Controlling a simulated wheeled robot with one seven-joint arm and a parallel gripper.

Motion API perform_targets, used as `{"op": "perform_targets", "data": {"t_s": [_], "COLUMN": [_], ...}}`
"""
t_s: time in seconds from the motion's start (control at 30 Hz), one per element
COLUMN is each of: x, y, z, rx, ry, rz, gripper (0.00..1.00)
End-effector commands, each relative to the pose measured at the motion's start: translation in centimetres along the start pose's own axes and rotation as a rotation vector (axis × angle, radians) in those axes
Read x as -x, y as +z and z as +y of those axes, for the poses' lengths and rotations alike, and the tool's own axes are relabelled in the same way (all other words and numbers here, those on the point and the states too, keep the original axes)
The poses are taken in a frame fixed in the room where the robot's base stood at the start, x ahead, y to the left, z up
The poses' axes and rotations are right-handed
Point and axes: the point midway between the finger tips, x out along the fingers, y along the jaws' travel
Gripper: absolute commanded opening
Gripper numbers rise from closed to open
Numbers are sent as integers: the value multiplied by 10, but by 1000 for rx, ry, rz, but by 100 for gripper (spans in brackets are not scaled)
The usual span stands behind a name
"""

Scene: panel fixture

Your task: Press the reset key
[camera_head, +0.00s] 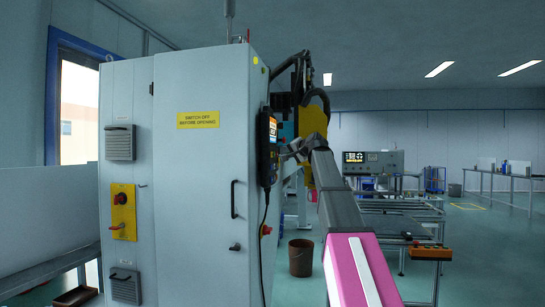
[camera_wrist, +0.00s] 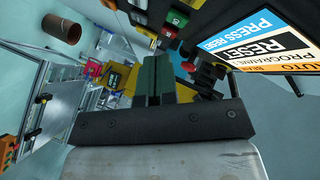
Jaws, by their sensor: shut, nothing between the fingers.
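A dark control pendant hangs on the side of the grey cabinet in the head view; its lit screen (camera_head: 272,130) faces right. In the wrist view its screen (camera_wrist: 266,42) reads "PRESS RESET", "RESET", "PROGRAMME" and "AUTO". I cannot read which key is reset. My gripper (camera_wrist: 158,62) is shut and empty, its fingers left of the red key. Contact with a key cannot be told. In the head view my arm reaches toward the pendant and hides the fingertips.
The grey cabinet (camera_head: 200,200) stands close on the left, with a handle and a red knob on a yellow plate (camera_head: 123,212). A brown bin (camera_head: 300,257) stands on the floor behind my arm. Benches (camera_head: 390,205) stand to the right.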

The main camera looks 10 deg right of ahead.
Motion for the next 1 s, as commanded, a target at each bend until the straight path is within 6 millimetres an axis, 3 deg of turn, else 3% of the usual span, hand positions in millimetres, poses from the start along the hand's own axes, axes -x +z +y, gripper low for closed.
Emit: {"op": "perform_targets", "data": {"t_s": [0.33,1.0], "x": [-23,-26], "y": [16,19], "z": [-17,-19], "rx": [0,0], "ry": [0,0], "rz": [0,0], "gripper": [0,0]}}
